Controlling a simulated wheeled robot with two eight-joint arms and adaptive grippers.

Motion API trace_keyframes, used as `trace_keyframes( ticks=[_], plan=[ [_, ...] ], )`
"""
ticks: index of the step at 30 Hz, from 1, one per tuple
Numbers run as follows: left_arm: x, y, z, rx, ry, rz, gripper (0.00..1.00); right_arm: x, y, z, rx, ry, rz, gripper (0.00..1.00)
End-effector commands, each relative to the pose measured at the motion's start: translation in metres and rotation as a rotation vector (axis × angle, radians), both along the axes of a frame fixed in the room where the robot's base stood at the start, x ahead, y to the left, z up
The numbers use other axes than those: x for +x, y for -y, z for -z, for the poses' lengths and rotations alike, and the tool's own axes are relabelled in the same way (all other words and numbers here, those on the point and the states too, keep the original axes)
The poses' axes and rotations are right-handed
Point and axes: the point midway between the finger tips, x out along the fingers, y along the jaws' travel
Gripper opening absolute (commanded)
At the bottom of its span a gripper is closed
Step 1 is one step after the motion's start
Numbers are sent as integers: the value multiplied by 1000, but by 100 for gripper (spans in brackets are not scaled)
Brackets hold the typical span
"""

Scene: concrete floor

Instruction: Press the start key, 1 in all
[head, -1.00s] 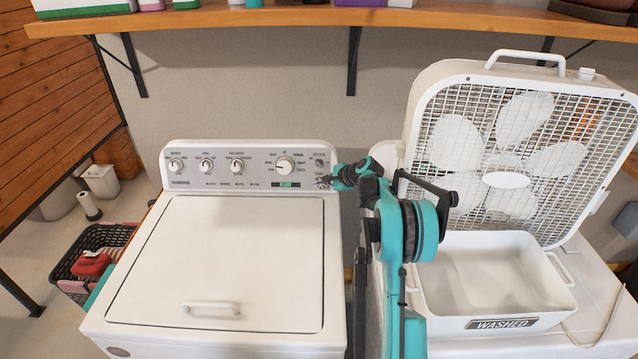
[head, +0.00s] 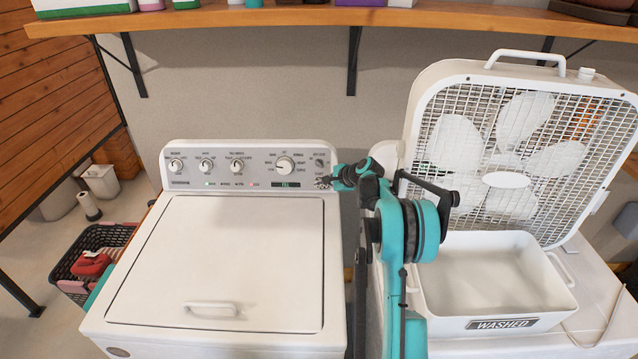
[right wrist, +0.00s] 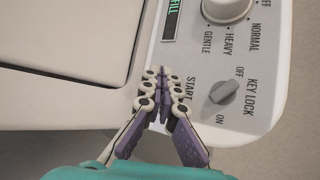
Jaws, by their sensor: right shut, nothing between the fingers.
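The white washing machine (head: 225,255) stands left of centre with its lid shut and a grey control panel (head: 215,177) along its back. My right gripper (head: 323,183) is shut and empty at the panel's right end. In the right wrist view its fingertips (right wrist: 163,76) are over the spot beside the START label (right wrist: 181,91). The start key itself is hidden under them, so I cannot see how far it is pressed. The display (right wrist: 171,20) reads FILL and also shows in the head view (head: 286,185). My left gripper is not in view.
The KEY LOCK knob (right wrist: 223,92) is close to my fingers. A large dial (head: 285,165) is left of them. A box fan (head: 508,180) and a white WASHED tub (head: 560,298) stand on the right. A wooden shelf (head: 420,17) runs above.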

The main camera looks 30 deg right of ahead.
Motion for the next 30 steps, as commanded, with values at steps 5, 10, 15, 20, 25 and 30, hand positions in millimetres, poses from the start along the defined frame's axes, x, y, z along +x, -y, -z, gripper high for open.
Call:
trace_keyframes(
  ticks=[5, 10, 15, 20, 25, 30],
  plan=[
    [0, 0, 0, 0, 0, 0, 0, -6, -3, -2, 0, 0, 0, 0],
    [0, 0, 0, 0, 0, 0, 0, -6, -4, -2, 0, 0, 0, 0],
    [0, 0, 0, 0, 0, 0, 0, -9, -5, -4, 0, 0, 0, 0],
    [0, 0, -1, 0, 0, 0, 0, -22, -13, -9, 0, 0, 0, 0],
    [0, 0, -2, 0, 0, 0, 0, -35, -21, -14, 0, 0, 0, 0],
    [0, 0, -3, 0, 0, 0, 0, -45, -27, -17, 0, 0, 0, 0]
  ],
)
